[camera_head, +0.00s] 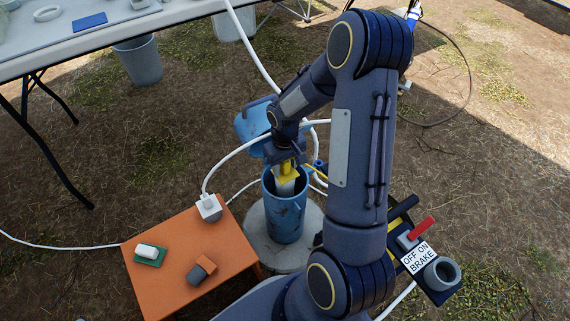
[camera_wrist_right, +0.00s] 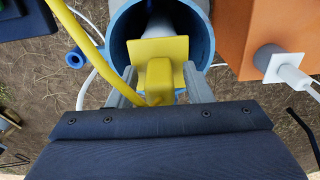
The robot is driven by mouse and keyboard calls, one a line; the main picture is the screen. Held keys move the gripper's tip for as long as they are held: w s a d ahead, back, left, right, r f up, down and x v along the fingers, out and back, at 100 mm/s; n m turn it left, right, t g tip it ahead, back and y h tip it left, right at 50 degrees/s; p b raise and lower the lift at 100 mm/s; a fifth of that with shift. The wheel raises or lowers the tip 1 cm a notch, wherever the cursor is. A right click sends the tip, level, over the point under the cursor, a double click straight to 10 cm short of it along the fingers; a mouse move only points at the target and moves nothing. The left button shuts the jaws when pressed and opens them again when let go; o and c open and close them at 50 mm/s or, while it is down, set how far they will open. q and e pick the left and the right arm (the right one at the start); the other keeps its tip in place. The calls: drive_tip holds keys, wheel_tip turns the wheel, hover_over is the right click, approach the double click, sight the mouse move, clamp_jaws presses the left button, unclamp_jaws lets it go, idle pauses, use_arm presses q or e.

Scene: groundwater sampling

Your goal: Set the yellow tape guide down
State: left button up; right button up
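The yellow tape guide (camera_head: 287,180) sits at the mouth of the upright blue well pipe (camera_head: 284,218), with a pale cylindrical part under it. In the right wrist view the guide (camera_wrist_right: 159,75) shows a flat plate and a raised block, and a white part goes down into the pipe (camera_wrist_right: 201,30). My right gripper (camera_wrist_right: 160,82) is over the pipe's mouth. Its grey fingers stand apart on either side of the guide's block, with gaps visible beside the block. My left gripper is not in view.
An orange table (camera_head: 172,279) stands left of the pipe with a white-topped green block and a small grey-and-orange item. A brake panel (camera_head: 418,257) with a red lever is at right. A blue lid (camera_head: 253,122) is behind the pipe. White hoses and a yellow tape run close by.

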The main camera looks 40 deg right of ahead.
drive_tip(key=shift+r, duration=0.15)
wheel_tip(320, 180, up, 12)
drive_tip(key=p, duration=0.4)
drive_tip(key=shift+p, duration=0.35)
wheel_tip(320, 180, up, 5)
drive_tip(key=t, duration=0.1)
hover_over(284, 181)
drive_tip(key=s+a+r+t+y, duration=0.2)
drive_tip(key=s+a+r, duration=0.2)
drive_tip(key=s+a, duration=0.2)
drive_tip(key=s+a+r+t+y, duration=0.1)
drive_tip(key=s+a+r, duration=0.3)
drive_tip(key=s, duration=0.5)
drive_tip(key=shift+s+a+r+t+y, duration=0.25)
drive_tip(key=shift+a+t+y, duration=0.15)
drive_tip(key=shift+a+t, duration=0.5)
wheel_tip(284, 181, up, 29)
drive_tip(key=p, duration=2.8)
drive_tip(key=shift+f, duration=0.2)
